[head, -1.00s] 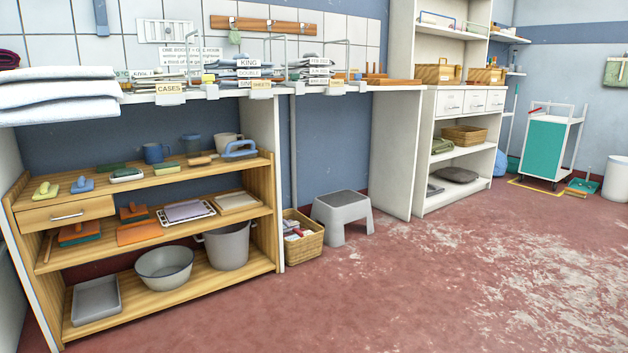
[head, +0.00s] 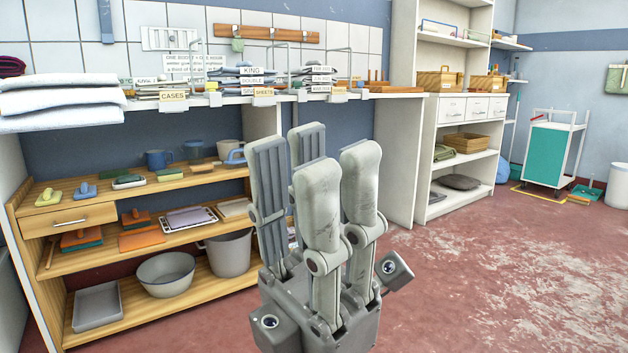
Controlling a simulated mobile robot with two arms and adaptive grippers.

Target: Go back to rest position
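My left gripper (head: 303,160) stands upright in the lower middle of the head view, its grey fingers pointing up. The fingers are apart, with ribbed pads showing on the left one, and nothing is seen between them. It is in front of the wooden shelf unit's right end and hides the step stool and most of the floor basket. My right gripper is not in view.
The wooden shelf unit (head: 133,236) with brushes, pots and trays is at the left, under a white counter (head: 390,95) with linen stacks. A white cabinet (head: 452,190) and a teal trolley (head: 545,154) stand farther back. The red floor (head: 490,270) at right is clear.

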